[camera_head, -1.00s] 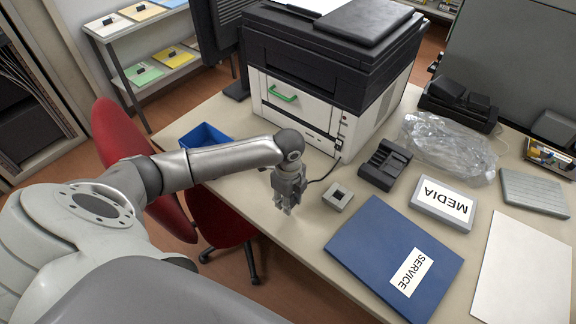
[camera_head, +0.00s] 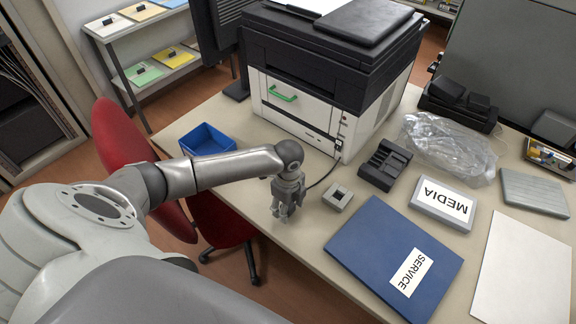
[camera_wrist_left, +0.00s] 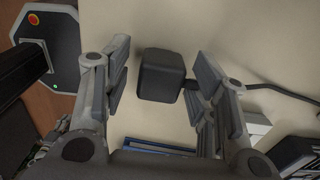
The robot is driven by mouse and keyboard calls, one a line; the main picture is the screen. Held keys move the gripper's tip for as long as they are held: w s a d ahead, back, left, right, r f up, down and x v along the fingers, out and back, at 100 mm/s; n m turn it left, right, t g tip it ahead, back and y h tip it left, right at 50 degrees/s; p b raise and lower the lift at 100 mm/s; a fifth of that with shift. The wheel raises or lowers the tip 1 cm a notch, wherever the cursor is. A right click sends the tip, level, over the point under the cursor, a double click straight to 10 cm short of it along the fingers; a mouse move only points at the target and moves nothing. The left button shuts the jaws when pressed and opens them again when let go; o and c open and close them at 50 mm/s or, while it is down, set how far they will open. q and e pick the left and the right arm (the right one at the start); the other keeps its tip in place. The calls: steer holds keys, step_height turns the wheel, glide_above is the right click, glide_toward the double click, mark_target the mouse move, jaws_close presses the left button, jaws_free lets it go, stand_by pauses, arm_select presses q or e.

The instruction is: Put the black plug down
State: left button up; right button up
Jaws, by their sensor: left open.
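My left gripper (camera_head: 280,214) is open, low over the table near its front edge, pointing down. In the left wrist view the black plug (camera_wrist_left: 160,76) is between the two open fingers. A narrow gap shows on its left side; on its right I cannot tell whether the finger touches it. A dark cable (camera_wrist_left: 285,92) comes in from the right and passes behind the right finger. In the head view the cable (camera_head: 322,178) runs from the printer to the gripper, and the plug cannot be made out there. My right gripper is out of view.
The printer (camera_head: 312,98) stands behind the gripper. A small grey box (camera_head: 338,197) with a dark opening is just right of it, then a dark slotted holder (camera_head: 384,165) and a blue SERVICE folder (camera_head: 375,245). A blue bin (camera_head: 206,141) is at the left.

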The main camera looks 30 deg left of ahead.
arm_select(q)
steer(key=shift+r, duration=0.1)
step_height(320, 180, up, 12)
steer(key=shift+b, duration=0.35)
stand_by(1.5)
